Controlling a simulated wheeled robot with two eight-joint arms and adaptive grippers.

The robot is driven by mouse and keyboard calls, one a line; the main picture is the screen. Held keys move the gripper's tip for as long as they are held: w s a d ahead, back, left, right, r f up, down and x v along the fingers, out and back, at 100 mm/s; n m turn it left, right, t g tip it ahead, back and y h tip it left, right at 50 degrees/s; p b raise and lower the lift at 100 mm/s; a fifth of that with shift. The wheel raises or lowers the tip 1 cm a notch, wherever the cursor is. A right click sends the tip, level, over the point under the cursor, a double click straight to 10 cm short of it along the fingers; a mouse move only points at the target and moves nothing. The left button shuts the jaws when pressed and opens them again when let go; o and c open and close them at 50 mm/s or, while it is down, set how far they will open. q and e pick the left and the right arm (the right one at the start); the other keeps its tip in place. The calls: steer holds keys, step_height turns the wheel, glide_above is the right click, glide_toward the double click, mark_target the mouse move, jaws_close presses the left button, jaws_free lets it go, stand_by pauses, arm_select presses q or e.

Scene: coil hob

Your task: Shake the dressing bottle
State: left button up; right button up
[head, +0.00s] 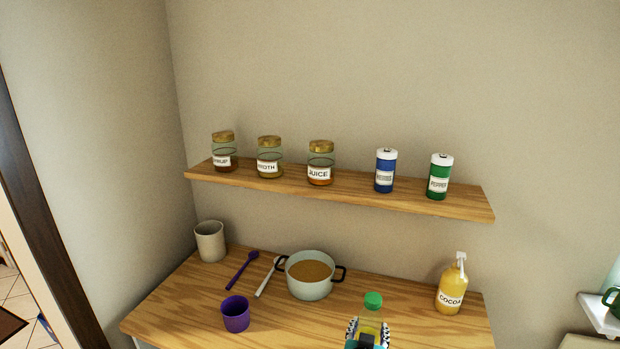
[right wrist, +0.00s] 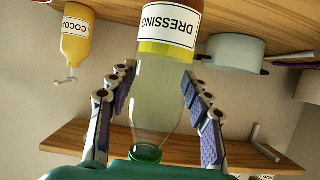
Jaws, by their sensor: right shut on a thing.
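The dressing bottle (head: 373,312) has a green cap and a pale yellow-green body, and shows at the bottom of the head view, cap up. In the right wrist view, which is upside down, the dressing bottle (right wrist: 166,35) shows its white label with a yellow band. My right gripper (head: 367,338) is shut on the bottle; its fingers (right wrist: 157,88) lie on both sides of the clear upper body. The bottle's base is out of view, so I cannot tell if it touches the counter. My left gripper is not in view.
A pot of brown liquid (head: 311,275) stands on the wooden counter (head: 190,300), with a purple cup (head: 236,314), a beige crock (head: 210,241) and a cocoa bottle (head: 452,286). A purple spoon (head: 242,270) lies there. Above, a shelf (head: 340,194) carries several jars and shakers.

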steer(key=shift+w+a+b, duration=0.1)
steer(key=shift+a+b, duration=0.15)
steer(key=shift+b, duration=0.05)
steer(key=d, duration=0.2)
steer(key=s+d, duration=0.1)
steer(key=d, duration=0.1)
steer(key=shift+s+d, duration=0.1)
steer(key=shift+s, duration=0.1)
stand_by(0.9)
